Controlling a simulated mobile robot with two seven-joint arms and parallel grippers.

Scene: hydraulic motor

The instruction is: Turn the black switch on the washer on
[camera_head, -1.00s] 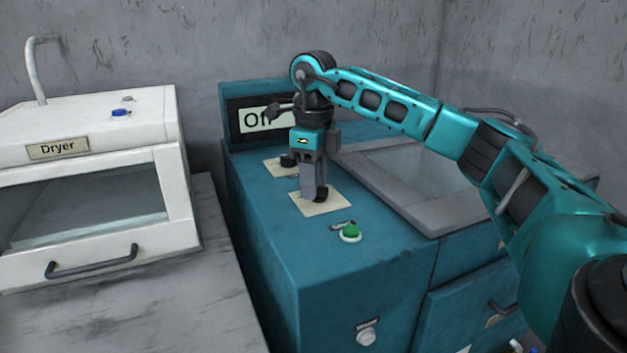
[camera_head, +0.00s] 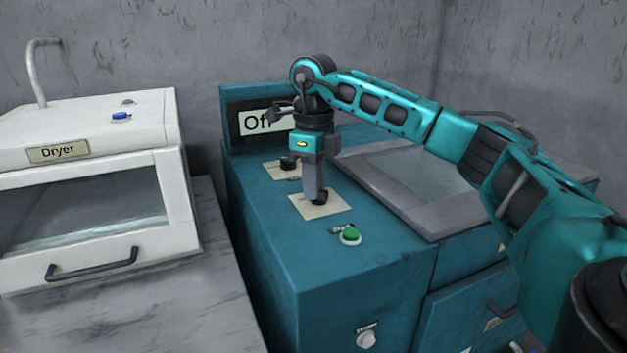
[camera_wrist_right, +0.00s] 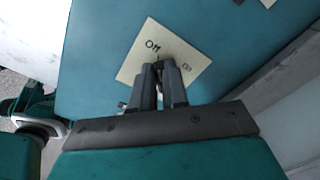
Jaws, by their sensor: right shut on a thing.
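The black switch (camera_head: 320,197) stands on a cream label plate (camera_head: 332,208) on the washer's top. My right gripper (camera_head: 314,192) points down at this switch and is shut on it. In the right wrist view the gripper (camera_wrist_right: 165,75) is over the cream plate (camera_wrist_right: 195,60), and the fingers hide most of the switch. My left gripper is not in view.
A second black knob (camera_head: 289,161) on another cream plate sits behind. A green button (camera_head: 350,234) is in front of the switch. A glass-topped lid (camera_head: 400,215) is to the right. A white dryer (camera_head: 90,180) stands at left on a marble counter (camera_head: 200,310).

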